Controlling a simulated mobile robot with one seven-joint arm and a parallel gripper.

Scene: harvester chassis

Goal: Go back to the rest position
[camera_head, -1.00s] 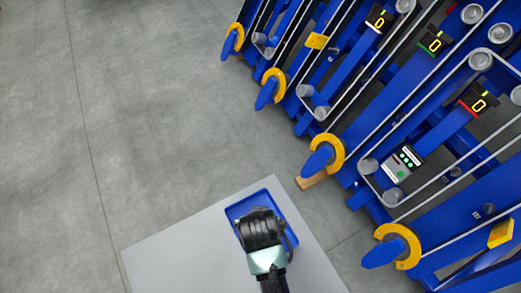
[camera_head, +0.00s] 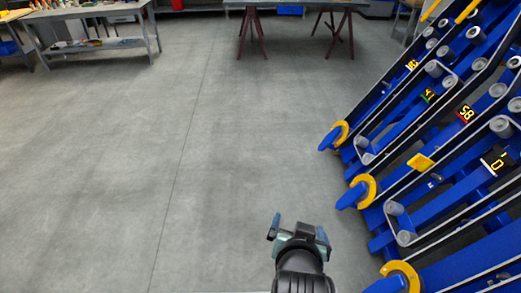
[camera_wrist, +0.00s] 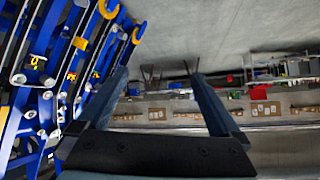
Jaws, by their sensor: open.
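My gripper (camera_head: 298,229) shows at the bottom of the head view, right of the middle, raised in front of my body with bare floor behind it. Its two fingers stand apart with nothing between them. In the wrist view the two long dark fingers of my gripper (camera_wrist: 160,95) are spread wide, and the far side of the room shows between them. The blue harvester chassis (camera_head: 440,170) stands to the right of my gripper, apart from it, with yellow rings, grey rollers and small lit number displays. It also shows at the left of the wrist view (camera_wrist: 60,80).
A workbench with tools (camera_head: 95,45) stands at the far left, and a table on dark red trestles (camera_head: 300,12) at the back. Shelves with cardboard boxes (camera_wrist: 265,109) show in the wrist view. The grey floor (camera_head: 180,150) is clear left of the chassis.

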